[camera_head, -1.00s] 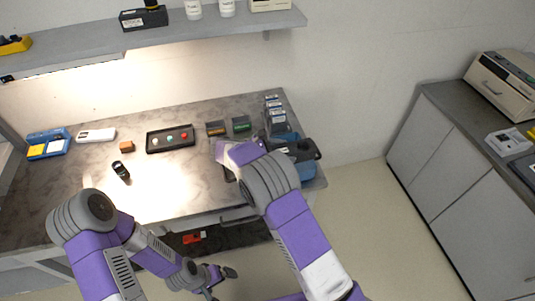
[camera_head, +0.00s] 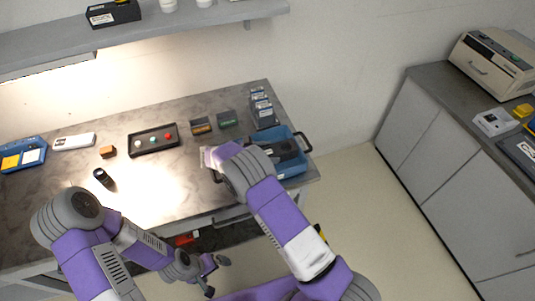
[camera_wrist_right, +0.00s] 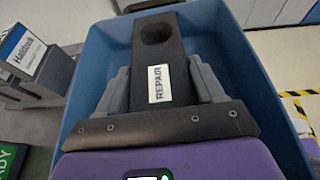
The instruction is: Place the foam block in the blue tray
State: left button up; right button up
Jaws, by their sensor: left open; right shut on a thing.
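The foam block is a dark block (camera_wrist_right: 155,65) with a round hole and a white REPAIR label. It shows in the right wrist view between the grey fingers of my right gripper (camera_wrist_right: 162,88), which is shut on it. The blue tray (camera_wrist_right: 264,95) surrounds the block on both sides in that view. I cannot tell whether the block touches the tray floor. In the head view the tray (camera_head: 296,170) is at the counter's right end, with the block partly hidden by my right arm. My left gripper (camera_head: 215,274) is open and empty, low in front of the counter.
Small labelled boxes (camera_head: 262,108) stand behind the tray. A black tray with coloured knobs (camera_head: 153,139), an orange block (camera_head: 107,152) and a dark cylinder (camera_head: 104,179) are further left on the counter. A shelf (camera_head: 190,30) overhangs the back.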

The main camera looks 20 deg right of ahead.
jog(key=shift+f, duration=0.25)
jog(key=o, duration=1)
jog(key=shift+o, duration=0.2)
jog(key=shift+r, duration=0.2)
jog(key=v, duration=1.2)
jog(key=shift+r, duration=0.1)
